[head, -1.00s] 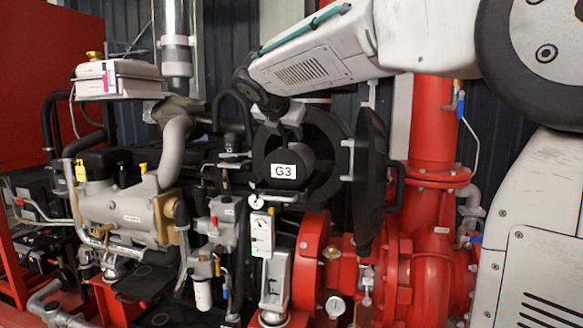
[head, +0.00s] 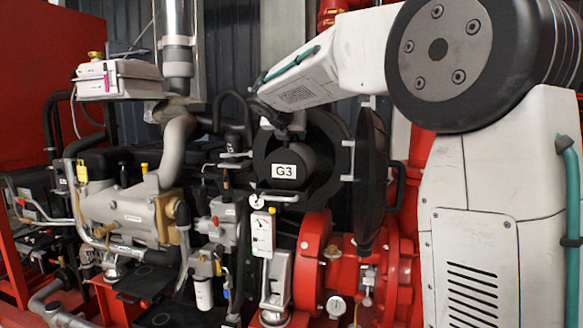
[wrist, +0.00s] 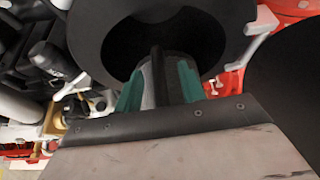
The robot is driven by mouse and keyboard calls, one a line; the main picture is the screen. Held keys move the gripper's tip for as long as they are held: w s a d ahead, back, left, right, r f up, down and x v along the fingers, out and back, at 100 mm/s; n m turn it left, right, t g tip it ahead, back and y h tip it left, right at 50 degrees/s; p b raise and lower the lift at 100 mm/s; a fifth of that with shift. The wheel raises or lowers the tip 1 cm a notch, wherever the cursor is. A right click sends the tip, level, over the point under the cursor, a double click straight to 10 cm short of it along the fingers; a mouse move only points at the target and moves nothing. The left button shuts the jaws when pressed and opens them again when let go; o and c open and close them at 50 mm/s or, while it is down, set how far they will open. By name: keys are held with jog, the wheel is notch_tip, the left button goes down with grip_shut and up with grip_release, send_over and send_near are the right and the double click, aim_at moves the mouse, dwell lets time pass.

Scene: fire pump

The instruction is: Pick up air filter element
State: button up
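The air filter element, a black cylinder with a white G3 label (head: 285,171), sits inside the round black housing (head: 333,134) in the head view. The housing's round black lid (head: 369,180) stands open to its right. My gripper (head: 287,132) is at the upper part of the element, small and dark in the head view. In the wrist view its teal-sided fingers (wrist: 158,82) point into the dark round opening of the housing (wrist: 88,42). Whether the fingers touch the element or are closed on it cannot be told.
Below stand red pump pipework (head: 312,262) and a gauge panel (head: 262,234). To the left are a grey engine manifold (head: 125,215) and a white box (head: 118,80). The open lid stands close beside my gripper on the right.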

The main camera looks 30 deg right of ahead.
grip_shut()
